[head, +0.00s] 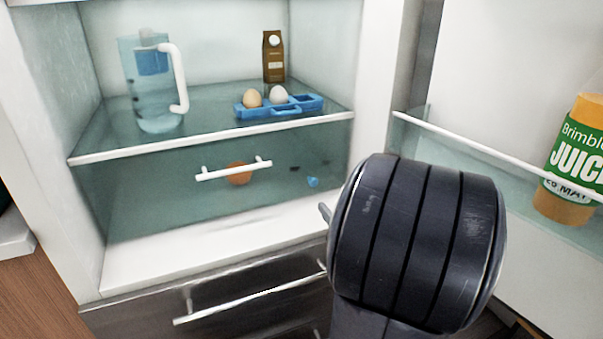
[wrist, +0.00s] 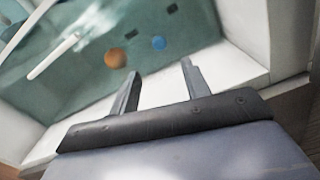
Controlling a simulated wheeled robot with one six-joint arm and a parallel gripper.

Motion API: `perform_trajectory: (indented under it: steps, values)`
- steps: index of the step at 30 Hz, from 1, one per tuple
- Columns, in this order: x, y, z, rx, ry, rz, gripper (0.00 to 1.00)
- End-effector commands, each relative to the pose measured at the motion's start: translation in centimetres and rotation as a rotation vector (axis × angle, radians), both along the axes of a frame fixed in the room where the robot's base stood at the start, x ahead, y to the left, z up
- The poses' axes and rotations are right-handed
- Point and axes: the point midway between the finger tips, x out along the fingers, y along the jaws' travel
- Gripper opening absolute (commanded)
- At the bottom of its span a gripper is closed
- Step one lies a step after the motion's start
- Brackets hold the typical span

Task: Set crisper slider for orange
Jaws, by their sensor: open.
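The crisper drawer (head: 130,187) is a shut, translucent teal drawer with a white bar handle (head: 234,170). An orange (head: 239,177) shows through its front behind the handle. A small blue slider knob (head: 313,182) sits on the drawer front to the right, below two small dark marks (head: 295,169). In the wrist view the orange (wrist: 115,58) and the blue knob (wrist: 158,43) lie just beyond the fingertips. My gripper (wrist: 161,69) is open and empty, apart from the knob. In the head view my dark wrist hides most of the gripper.
Above the drawer, a glass shelf (head: 205,137) carries a pitcher (head: 150,100), a blue egg tray (head: 300,105) with two eggs and a brown carton (head: 273,57). The open door at right holds a juice bottle (head: 575,150). A lower metal drawer has a bar handle (head: 250,299).

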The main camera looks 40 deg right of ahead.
Motion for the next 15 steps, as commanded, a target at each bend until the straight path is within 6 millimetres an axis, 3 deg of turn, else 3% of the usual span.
perform_trajectory:
  steps: [7, 15]
  values:
    - [1.4, -0.3, 0.0, -0.001, 0.0, 0.003, 0.45]
    - [6.1, -1.3, -0.1, 0.0, 0.0, 0.005, 0.45]
